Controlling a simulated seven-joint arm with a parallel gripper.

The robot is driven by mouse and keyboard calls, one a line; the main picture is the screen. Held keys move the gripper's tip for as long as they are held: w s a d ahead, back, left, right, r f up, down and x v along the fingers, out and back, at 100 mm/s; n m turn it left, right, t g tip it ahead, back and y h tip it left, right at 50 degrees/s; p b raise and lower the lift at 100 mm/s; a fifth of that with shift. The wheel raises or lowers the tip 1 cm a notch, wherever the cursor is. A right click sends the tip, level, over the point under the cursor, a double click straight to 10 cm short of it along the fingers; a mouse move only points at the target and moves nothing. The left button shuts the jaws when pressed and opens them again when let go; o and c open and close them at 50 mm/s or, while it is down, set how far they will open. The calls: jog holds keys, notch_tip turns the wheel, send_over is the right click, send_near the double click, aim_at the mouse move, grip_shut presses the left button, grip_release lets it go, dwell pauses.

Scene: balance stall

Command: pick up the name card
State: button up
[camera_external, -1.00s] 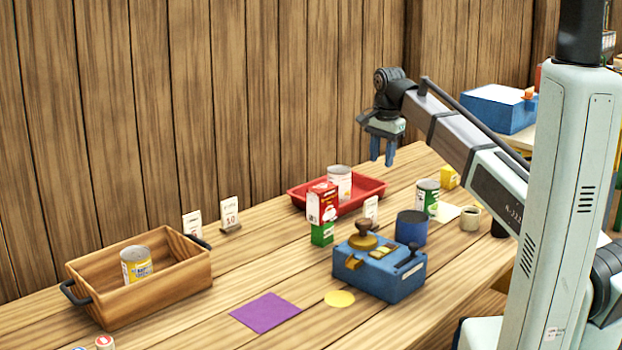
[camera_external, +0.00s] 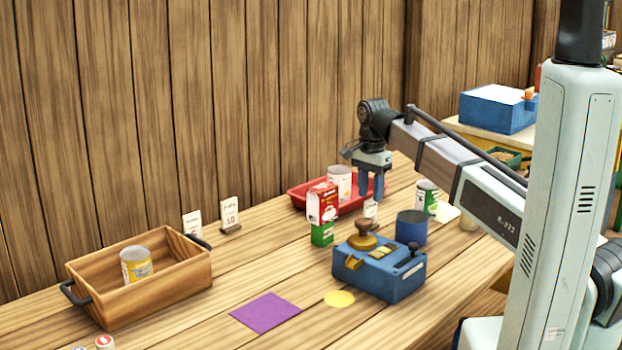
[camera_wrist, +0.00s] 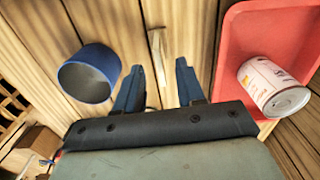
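A small white name card (camera_external: 371,211) stands upright on the table between the red tray and the blue cup. My gripper (camera_external: 371,195) is just above it, pointing down, and its fingers hide the card's upper part in the external view. In the wrist view the card (camera_wrist: 156,50) shows nearly edge-on as a thin pale strip, ahead of the gap between the fingers. My gripper (camera_wrist: 160,66) is open and empty there. Two similar white cards, one (camera_external: 193,224) and another (camera_external: 229,213), stand far left behind the wooden crate.
The red tray (camera_wrist: 233,60) with a can (camera_wrist: 268,87) lies right of the fingers in the wrist view; the blue cup (camera_wrist: 90,75) is left. A red box (camera_external: 322,203) on a green box and a blue scale-like device (camera_external: 378,272) stand nearby. The wooden crate (camera_external: 160,298) is left.

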aim_at(371, 199)
jog(key=shift+d+f, duration=0.15)
jog(key=shift+f, duration=2.6)
jog(key=shift+w, duration=0.1)
grip_shut()
